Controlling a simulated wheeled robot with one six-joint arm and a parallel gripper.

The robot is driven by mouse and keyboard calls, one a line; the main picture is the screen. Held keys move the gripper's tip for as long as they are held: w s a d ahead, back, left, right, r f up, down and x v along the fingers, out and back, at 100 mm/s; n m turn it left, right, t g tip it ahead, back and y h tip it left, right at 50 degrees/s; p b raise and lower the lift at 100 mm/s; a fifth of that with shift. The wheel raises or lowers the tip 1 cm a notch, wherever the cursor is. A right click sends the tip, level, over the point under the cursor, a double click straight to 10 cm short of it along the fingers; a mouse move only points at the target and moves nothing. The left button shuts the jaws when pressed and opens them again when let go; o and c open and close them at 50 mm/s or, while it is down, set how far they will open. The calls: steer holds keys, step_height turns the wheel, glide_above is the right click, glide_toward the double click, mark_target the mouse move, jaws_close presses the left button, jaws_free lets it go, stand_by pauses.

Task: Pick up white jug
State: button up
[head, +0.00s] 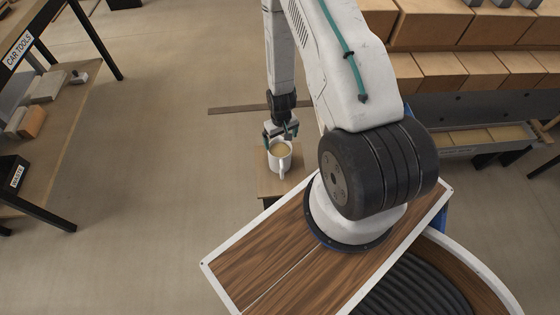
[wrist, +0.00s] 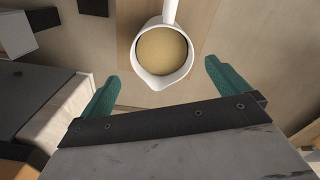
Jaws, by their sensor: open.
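A white jug (head: 281,160) with tan contents stands upright on a small wooden stand (head: 266,184) just past my base's front edge. Its handle points toward my base in the head view. In the wrist view the jug (wrist: 162,82) is seen from above, with its spout toward my gripper and its handle at the top edge. My gripper (wrist: 161,80) is open, with one green finger to each side of the jug and a gap on both sides. In the head view my gripper (head: 281,134) is at the jug's far side; contact cannot be seen.
A dark bar (head: 238,108) lies behind the stand. A table marked "CAR TOOLS" (head: 40,28) stands at the left. Shelves with cardboard boxes (head: 440,70) fill the right back. The floor (head: 150,150) left of the stand is clear.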

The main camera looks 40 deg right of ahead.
mark_target(280, 161)
steer(key=shift+s+a+f, duration=0.1)
steer(key=shift+s+f, duration=0.1)
steer(key=shift+f, duration=1.4)
steer(key=shift+s+a+f, duration=0.1)
steer(key=shift+s+f, duration=0.05)
steer(key=shift+f, duration=1.5)
steer(key=shift+s+a+f, duration=0.1)
steer(key=shift+s+f, duration=0.1)
steer(key=shift+f, duration=1.4)
steer(key=c, duration=1.8)
steer(key=shift+d+r, duration=0.1)
steer(key=shift+c, duration=0.5)
steer(key=shift+w+r, duration=0.1)
